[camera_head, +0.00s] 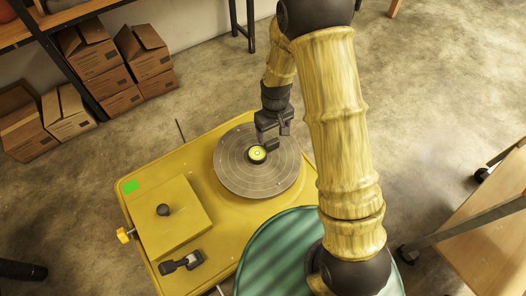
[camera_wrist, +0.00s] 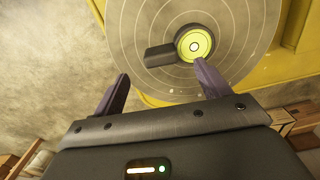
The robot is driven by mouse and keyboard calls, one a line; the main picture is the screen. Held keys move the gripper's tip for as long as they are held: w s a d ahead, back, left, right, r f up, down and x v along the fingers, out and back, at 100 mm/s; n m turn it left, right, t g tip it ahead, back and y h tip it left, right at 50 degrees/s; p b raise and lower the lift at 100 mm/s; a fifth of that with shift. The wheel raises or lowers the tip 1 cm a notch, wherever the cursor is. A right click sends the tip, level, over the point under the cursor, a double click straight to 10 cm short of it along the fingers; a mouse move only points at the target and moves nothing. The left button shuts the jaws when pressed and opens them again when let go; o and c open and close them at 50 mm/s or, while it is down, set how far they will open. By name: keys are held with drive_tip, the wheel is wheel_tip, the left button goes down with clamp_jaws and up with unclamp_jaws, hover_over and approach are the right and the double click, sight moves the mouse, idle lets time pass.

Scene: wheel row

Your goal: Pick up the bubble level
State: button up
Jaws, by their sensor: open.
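The bubble level (camera_head: 257,153) is a small dark round piece with a yellow-green face. It lies on the grey round wheel (camera_head: 238,178) with ring lines. In the wrist view the bubble level (camera_wrist: 195,45) shows a dark block-like handle reaching left from its round body. My gripper (camera_head: 268,135) is just above and behind it in the head view. In the wrist view the two purple-grey fingers of my gripper (camera_wrist: 160,90) are spread apart with nothing between them. The bubble level lies beyond the fingertips, nearer the right finger. I cannot tell the exact height gap.
The wheel sits on a yellow base (camera_head: 140,208) with a raised square block and knob (camera_head: 163,210) and a black clamp-like piece (camera_head: 180,263). A green round surface (camera_head: 290,255) is in front. Cardboard boxes (camera_head: 95,60) and a wooden table (camera_head: 480,225) stand apart.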

sight(272, 141)
drive_tip(key=f+b, duration=0.1)
drive_tip(key=f, duration=0.1)
drive_tip(key=f+b, duration=0.1)
drive_tip(key=f, duration=0.2)
drive_tip(key=shift+w+a+f, duration=0.1)
drive_tip(key=shift+w+f, duration=0.05)
drive_tip(key=shift+w, duration=0.05)
idle(0.5)
drive_tip(key=c, duration=1.1)
drive_tip(key=shift+w+r, duration=0.1)
drive_tip(key=shift+r, duration=0.45)
wheel_tip(272, 141, up, 9)
drive_tip(key=p, duration=0.3)
